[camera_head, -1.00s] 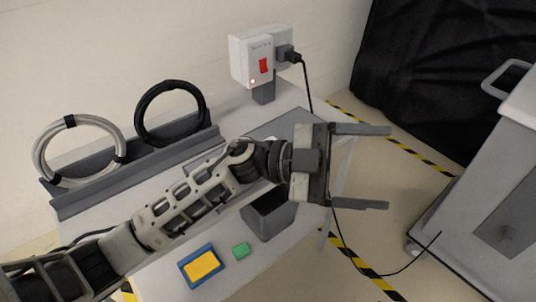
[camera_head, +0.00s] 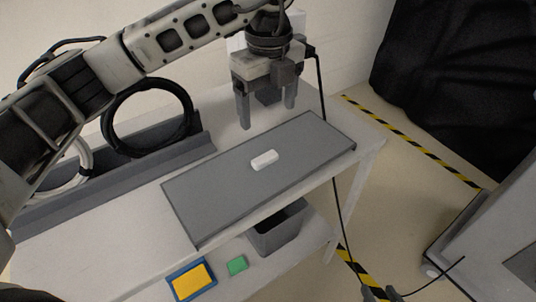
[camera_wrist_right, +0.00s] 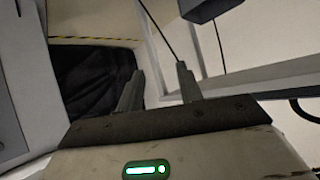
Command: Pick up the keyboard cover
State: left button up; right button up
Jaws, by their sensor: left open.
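The keyboard cover (camera_head: 215,190) appears to be the flat dark-grey panel lying on the white table, with a small white block-shaped grip (camera_head: 264,160) on its top. My left gripper (camera_head: 268,116) points down, open and empty, above and behind the panel's far edge, apart from the grip. What lies under the panel is hidden.
A black cable coil (camera_head: 148,118) and a white one (camera_head: 70,170) stand in a grey rack at the back left. A white box with a black cable (camera_head: 318,75) is behind my left gripper. A lower shelf holds a dark bin (camera_head: 276,232), a blue-yellow item (camera_head: 192,281) and a green block (camera_head: 237,265).

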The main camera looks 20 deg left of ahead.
pick_arm(q)
send_over(265, 157)
jog(key=f, duration=0.6)
jog(key=shift+w+d+f, duration=0.1)
jog(key=shift+d+f, duration=0.15)
jog(key=shift+f, duration=0.1)
jog(key=shift+a+f+p, duration=0.15)
jog(key=shift+f+p, duration=0.15)
jog(key=shift+f, duration=1.05)
jog(key=shift+a+f+p, duration=0.1)
jog(key=shift+f+p, duration=0.2)
jog(key=shift+f, duration=1)
jog(key=c, duration=1.1)
